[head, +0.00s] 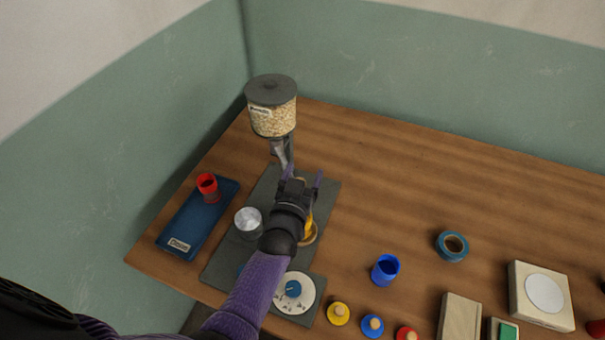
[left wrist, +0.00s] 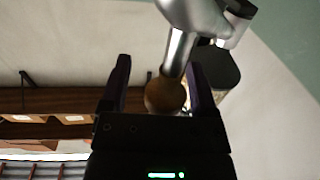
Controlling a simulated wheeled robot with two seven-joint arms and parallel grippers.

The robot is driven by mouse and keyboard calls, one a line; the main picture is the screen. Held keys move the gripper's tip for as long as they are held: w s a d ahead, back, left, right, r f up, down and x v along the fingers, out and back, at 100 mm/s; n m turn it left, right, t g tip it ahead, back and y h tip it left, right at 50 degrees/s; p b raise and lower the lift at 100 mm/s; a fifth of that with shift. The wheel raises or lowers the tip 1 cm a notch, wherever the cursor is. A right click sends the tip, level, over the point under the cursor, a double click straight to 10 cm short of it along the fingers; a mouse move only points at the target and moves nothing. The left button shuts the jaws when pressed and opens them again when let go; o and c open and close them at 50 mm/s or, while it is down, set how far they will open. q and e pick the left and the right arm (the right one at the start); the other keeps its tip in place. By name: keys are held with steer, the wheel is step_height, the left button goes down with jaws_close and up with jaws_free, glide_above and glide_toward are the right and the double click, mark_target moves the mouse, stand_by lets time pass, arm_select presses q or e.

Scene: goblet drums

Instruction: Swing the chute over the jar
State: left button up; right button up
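The dispenser has a clear hopper of pale grains (head: 273,118) under a dark lid. A metal chute (head: 281,152) comes down below it; in the left wrist view a metal tube (left wrist: 182,50) shows above a round wooden knob (left wrist: 165,95). My left gripper (head: 303,178) is at the chute's lower end. Its fingers are apart, with the knob between them and a gap on the left side. A grey, glassy jar (head: 248,221) stands on the dark mat, left of the gripper. The chute's mouth is hidden. My right gripper is not in view.
A yellow item (head: 309,222) is partly hidden behind my left wrist. A dial with a blue knob (head: 293,289) is at the front. A blue cup (head: 385,270), tape roll (head: 452,246) and several blocks lie right. The back right is clear.

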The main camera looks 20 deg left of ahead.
arm_select(q)
steer(key=s+p, duration=0.2)
steer(key=s, duration=0.8)
steer(key=shift+d, duration=0.4)
